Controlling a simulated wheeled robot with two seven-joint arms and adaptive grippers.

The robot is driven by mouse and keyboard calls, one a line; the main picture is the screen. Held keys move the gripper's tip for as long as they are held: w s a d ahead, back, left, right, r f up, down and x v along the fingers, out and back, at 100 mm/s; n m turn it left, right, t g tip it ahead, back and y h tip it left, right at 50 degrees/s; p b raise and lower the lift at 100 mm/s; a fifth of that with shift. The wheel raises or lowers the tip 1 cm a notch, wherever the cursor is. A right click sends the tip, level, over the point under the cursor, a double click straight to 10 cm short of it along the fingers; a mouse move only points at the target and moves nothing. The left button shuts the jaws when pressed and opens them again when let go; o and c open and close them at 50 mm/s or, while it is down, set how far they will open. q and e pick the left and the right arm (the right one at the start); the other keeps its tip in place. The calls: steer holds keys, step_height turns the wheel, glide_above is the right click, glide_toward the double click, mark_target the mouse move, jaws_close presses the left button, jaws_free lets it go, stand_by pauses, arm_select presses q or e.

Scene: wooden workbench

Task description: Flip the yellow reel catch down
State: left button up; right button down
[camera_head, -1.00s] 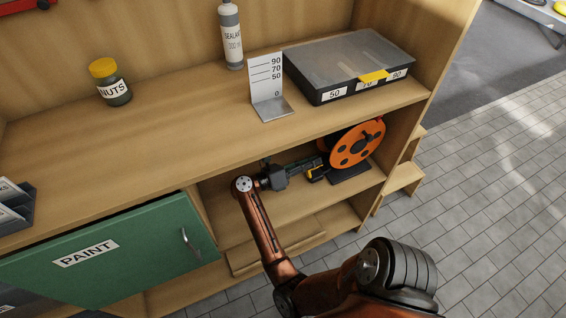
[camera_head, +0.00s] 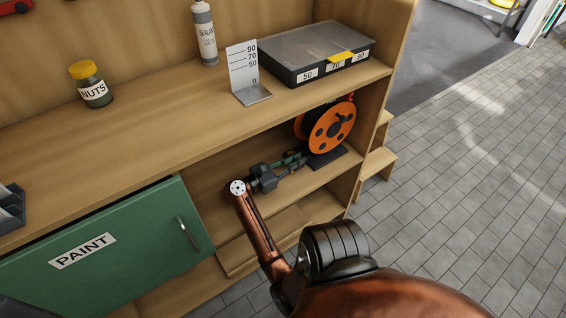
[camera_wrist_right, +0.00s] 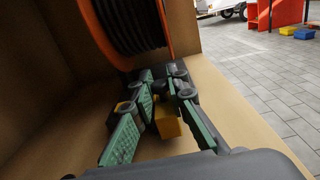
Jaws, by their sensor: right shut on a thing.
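The orange reel (camera_head: 332,127) stands upright on a dark base (camera_head: 328,158) on the shelf under the bench top. Its orange rim and dark wound drum (camera_wrist_right: 130,25) fill the top of the right wrist view. My right gripper (camera_head: 301,157) reaches along the shelf to the near left side of the reel. In the right wrist view its green-padded fingers (camera_wrist_right: 160,88) are closed in around the yellow catch (camera_wrist_right: 168,122), below the reel. A second yellow patch (camera_wrist_right: 122,107) shows beside the left finger. The fingers hide part of the catch. My left gripper is out of view.
The bench top above the shelf holds a clear-lidded case (camera_head: 318,52), a scale stand (camera_head: 243,70), a sealant bottle (camera_head: 205,32) and a nuts jar (camera_head: 90,84). A green paint door (camera_head: 105,245) is left of the opening.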

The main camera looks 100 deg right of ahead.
steer(key=shift+s, duration=0.25)
steer(key=c, duration=2.3)
jaws_free()
steer(key=shift+o, duration=0.7)
steer(key=shift+s+d+f, duration=0.1)
steer(key=shift+s, duration=0.05)
steer(key=o, duration=0.3)
steer(key=shift+w, duration=0.35)
steer(key=v, duration=0.7)
steer(key=shift+w, duration=0.25)
